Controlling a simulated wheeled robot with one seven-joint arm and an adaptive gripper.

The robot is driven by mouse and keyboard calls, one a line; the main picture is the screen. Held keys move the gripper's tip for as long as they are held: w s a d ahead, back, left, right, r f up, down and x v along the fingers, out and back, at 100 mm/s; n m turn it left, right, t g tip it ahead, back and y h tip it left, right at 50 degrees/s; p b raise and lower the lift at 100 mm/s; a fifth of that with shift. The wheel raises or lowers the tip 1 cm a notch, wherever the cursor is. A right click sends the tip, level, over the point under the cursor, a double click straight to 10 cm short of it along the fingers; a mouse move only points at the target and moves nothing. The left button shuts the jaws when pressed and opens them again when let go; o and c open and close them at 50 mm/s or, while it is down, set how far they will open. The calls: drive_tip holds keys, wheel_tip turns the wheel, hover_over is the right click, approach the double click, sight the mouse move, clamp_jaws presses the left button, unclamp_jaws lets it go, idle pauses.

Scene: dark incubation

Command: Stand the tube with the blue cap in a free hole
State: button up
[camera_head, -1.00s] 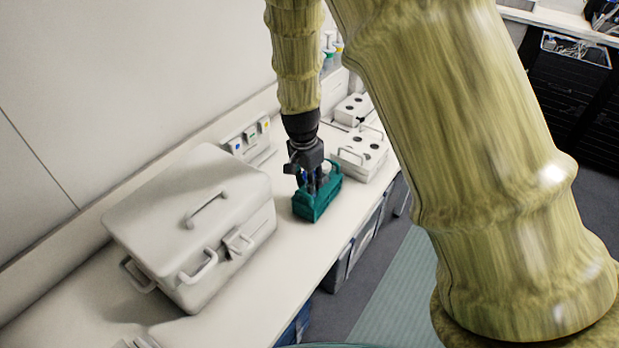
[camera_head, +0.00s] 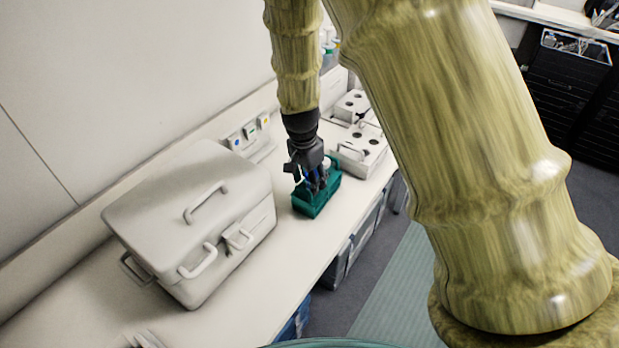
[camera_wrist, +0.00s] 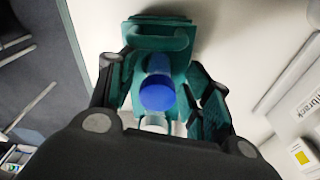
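The tube with the blue cap (camera_wrist: 158,92) is between my fingers in the wrist view, above or in the teal rack (camera_wrist: 165,28). Its body looks pale blue below the cap, and its lower end is hard to make out. My gripper (camera_wrist: 163,98) is open, with a gap visible between the cap and the right finger. In the head view my gripper (camera_head: 316,187) is low over the teal rack (camera_head: 314,208), and its fingers mostly hide the tube. A white-capped tube (camera_wrist: 154,123) is close beside the blue cap in the wrist view.
A large white case (camera_head: 190,225) stands left of the rack. White blocks with dark round holes and handles (camera_head: 364,148) stand behind and right. A small panel with coloured labels (camera_head: 249,134) is by the wall.

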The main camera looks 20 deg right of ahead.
drive_tip(key=shift+r, duration=0.75)
wheel_tip(320, 180, up, 12)
drive_tip(key=a+b, duration=0.1)
drive_tip(key=b, duration=0.2)
drive_tip(key=shift+s+a+f+b, duration=0.15)
drive_tip(key=shift+s+a+b, duration=0.05)
drive_tip(key=shift+s+b, duration=0.15)
